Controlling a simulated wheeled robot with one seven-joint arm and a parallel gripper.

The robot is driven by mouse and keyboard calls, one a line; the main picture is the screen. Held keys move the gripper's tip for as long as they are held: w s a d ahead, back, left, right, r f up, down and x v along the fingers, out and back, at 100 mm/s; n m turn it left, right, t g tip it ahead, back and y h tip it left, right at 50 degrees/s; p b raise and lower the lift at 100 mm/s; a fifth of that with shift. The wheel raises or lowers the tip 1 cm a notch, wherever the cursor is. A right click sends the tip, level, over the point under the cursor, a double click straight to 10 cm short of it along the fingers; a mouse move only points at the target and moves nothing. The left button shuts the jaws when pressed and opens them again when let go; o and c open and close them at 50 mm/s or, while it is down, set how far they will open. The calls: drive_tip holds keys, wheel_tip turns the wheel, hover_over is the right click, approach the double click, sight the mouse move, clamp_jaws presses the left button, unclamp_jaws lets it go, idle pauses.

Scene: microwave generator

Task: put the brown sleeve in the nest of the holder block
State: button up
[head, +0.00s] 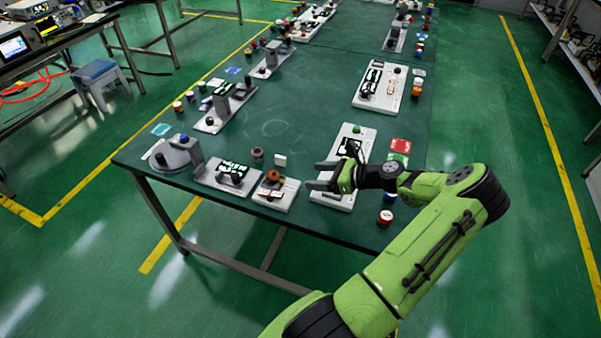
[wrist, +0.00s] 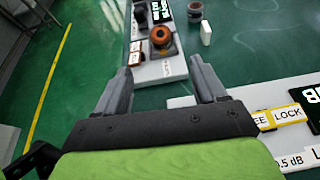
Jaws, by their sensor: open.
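A small grey-brown cylinder, which looks like the brown sleeve (head: 257,155), stands upright on the green table; it also shows at the top of the wrist view (wrist: 194,12). A white block with an orange-brown ring (head: 273,176) lies near the table's front edge and may be the holder block (head: 284,195); the ring shows in the wrist view (wrist: 160,36). I cannot make out the nest. My gripper (head: 320,175) is open and empty, right of both. In the wrist view its fingers (wrist: 163,80) point toward the white block, apart from it.
A white panel (head: 334,200) with labels lies under my gripper. A white plate with a dark display (head: 228,177) is left of the ring block, and a small white block (head: 280,160) stands beside the sleeve. The table middle (head: 290,125) is clear.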

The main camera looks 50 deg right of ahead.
drive_tip(key=w+a+r+n+g, duration=0.2)
drive_tip(key=a+r+n+g, duration=0.25)
drive_tip(key=a+n, duration=0.4)
drive_tip(key=w+a+r+n+g, duration=0.2)
drive_tip(key=a+r+n+g, duration=0.25)
drive_tip(key=a+n, duration=0.4)
drive_tip(key=s+a+r+n+h, duration=0.2)
drive_tip(key=s+a+r+n, duration=0.15)
drive_tip(key=a, duration=0.35)
drive_tip(key=s+a+r+n+h, duration=0.2)
drive_tip(key=s+a+r+n, duration=0.1)
drive_tip(key=a+r+n, duration=0.25)
drive_tip(key=s+a+r+n+t, duration=0.1)
drive_tip(key=s+a+r+n, duration=0.2)
drive_tip(key=s, duration=0.6)
drive_tip(key=a+n, duration=0.2)
drive_tip(key=n, duration=0.1)
drive_tip(key=shift+s+r+n+t, duration=0.15)
drive_tip(key=shift+s+n+t, duration=0.15)
drive_tip(key=shift+s+t, duration=0.1)
drive_tip(key=shift+o, duration=0.2)
drive_tip(key=shift+w, duration=0.1)
